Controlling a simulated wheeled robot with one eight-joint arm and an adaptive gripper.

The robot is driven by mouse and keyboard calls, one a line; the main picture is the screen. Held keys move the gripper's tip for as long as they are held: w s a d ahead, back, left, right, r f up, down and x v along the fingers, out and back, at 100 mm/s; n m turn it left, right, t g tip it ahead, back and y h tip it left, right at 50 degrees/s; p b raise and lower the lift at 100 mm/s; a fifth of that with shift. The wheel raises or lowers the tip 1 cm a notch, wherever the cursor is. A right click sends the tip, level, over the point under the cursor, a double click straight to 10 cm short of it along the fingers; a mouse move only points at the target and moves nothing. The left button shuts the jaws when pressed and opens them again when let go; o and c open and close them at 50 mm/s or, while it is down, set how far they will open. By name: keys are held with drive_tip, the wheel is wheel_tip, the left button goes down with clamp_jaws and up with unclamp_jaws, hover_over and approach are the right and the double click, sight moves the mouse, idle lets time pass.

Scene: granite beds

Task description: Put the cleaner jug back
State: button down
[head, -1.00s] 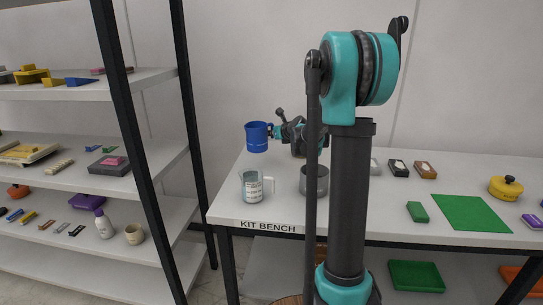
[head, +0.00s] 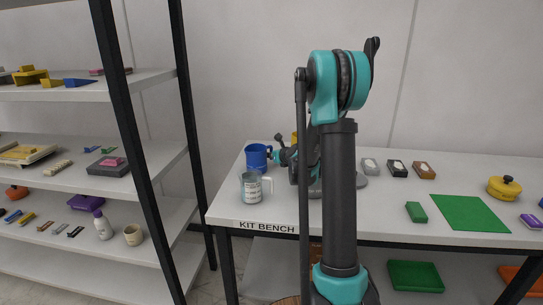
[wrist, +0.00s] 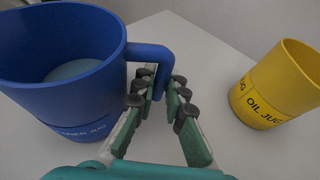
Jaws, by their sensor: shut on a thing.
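The blue jug (head: 256,159), the cleaner jug by its partly readable label, is at the left end of the kit bench (head: 232,213). It looks upright and low over or on the bench top; I cannot tell whether its base touches. In the wrist view the blue jug (wrist: 60,75) fills the left and shows pale liquid inside. My gripper (wrist: 163,100) has its fingers around the jug's handle, shut on it. In the head view my gripper (head: 276,157) is just right of the jug, partly hidden by my arm.
A yellow jug labelled OIL JUG (wrist: 280,90) stands on the bench, right of my gripper. A clear measuring jug (head: 251,187) stands in front of the blue jug. Small boxes (head: 397,168) and a green mat (head: 468,213) lie farther right. A shelf rack post (head: 190,110) rises to the left.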

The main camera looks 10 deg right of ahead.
drive_tip(key=c, duration=1.6)
unclamp_jaws()
drive_tip(key=shift+f, duration=0.1)
drive_tip(key=shift+s, duration=0.1)
drive_tip(key=v, duration=1.2)
